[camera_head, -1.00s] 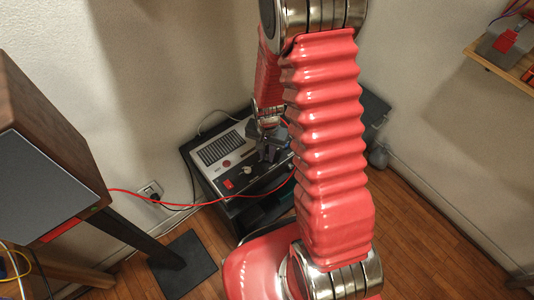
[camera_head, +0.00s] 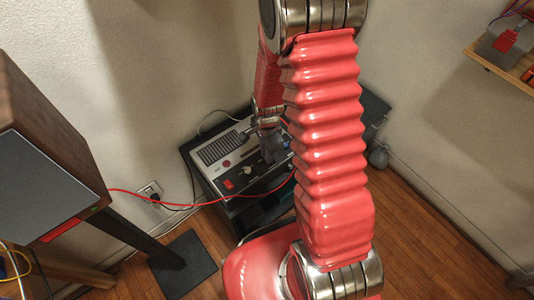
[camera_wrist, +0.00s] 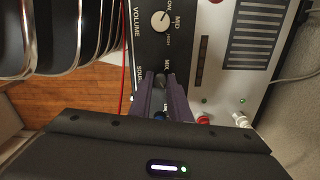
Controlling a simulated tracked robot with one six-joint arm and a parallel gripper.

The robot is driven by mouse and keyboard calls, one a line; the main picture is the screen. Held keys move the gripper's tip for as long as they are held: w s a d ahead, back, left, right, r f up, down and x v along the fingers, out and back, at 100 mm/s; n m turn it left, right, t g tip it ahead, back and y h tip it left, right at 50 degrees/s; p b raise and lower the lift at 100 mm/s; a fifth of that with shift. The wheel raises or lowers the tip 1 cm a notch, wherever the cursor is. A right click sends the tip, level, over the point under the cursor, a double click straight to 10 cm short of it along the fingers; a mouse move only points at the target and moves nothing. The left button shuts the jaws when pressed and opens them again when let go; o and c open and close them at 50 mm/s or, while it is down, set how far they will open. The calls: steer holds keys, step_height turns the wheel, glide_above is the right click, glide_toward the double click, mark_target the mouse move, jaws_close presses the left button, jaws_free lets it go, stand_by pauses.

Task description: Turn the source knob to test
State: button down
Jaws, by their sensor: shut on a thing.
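The source knob (camera_wrist: 159,80) is a small dark knob on the black strip of the control panel, beside a partly hidden label starting "SOU" in the wrist view. In the head view my gripper (camera_head: 271,150) is over the panel of the grey and black device (camera_head: 211,176), and the source knob is hidden there.
The pale volume knob (camera_wrist: 160,21), marked LOW, MID and HIGH, sits on the same strip. A red switch (camera_head: 229,184) is near the device's front. A red cable (camera_head: 160,200) runs past it to the left. A brown cabinet (camera_head: 40,140) stands left.

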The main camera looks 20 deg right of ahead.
stand_by(0.3)
steer(key=c, duration=1.7)
jaws_free()
steer(key=shift+o, duration=0.2)
steer(key=shift+r, duration=0.1)
step_height(320, 180, up, 14)
steer(key=shift+f, duration=0.25)
